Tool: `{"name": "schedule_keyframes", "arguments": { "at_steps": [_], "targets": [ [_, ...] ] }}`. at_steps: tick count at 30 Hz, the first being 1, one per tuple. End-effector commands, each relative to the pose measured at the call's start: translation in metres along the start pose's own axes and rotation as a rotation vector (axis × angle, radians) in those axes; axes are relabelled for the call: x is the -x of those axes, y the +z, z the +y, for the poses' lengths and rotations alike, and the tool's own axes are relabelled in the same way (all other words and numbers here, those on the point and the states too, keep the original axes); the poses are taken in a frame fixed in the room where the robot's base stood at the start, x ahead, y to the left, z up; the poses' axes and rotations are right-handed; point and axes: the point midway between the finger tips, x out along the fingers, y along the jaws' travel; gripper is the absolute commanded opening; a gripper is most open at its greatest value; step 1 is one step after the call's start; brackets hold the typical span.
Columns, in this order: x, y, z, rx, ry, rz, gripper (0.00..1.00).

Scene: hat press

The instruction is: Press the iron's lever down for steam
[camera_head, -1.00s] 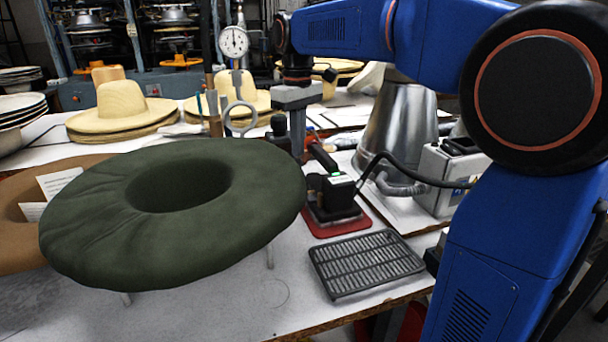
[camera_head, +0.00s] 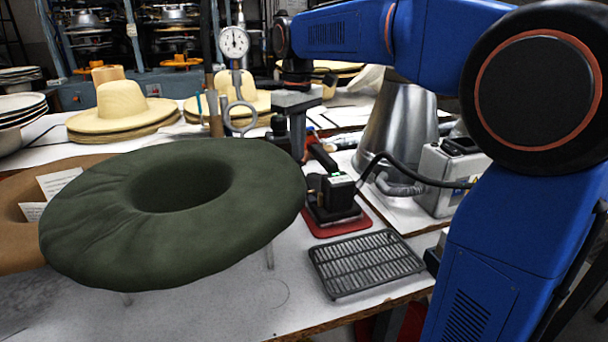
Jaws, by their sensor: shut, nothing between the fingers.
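The black iron (camera_head: 331,196) rests on a red pad (camera_head: 338,225) on the white table, right of the green hat form. Its dark handle (camera_head: 322,157) slants up toward the back left, and a small green light shows on its body. The lever cannot be told apart from the handle at this size. My gripper (camera_head: 298,158) hangs pointing down just left of the handle's upper end. Its fingers are shut and look empty. Whether they touch the iron cannot be told.
A large green hat form (camera_head: 95,225) fills the left front. A black metal grate (camera_head: 366,263) lies in front of the iron. A hose (camera_head: 410,176) runs from the iron to a grey box (camera_head: 447,180). A metal cone (camera_head: 398,125) stands behind. Straw hats (camera_head: 122,108) sit at the back left.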

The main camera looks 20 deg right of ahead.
Motion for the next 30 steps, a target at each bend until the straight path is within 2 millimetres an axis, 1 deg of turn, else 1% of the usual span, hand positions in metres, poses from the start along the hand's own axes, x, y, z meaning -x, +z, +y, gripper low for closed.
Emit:
{"name": "schedule_keyframes", "arguments": {
  "at_steps": [30],
  "targets": [
    [-0.017,0.000,0.000,0.000,0.000,-0.001,0.00]
  ]
}}
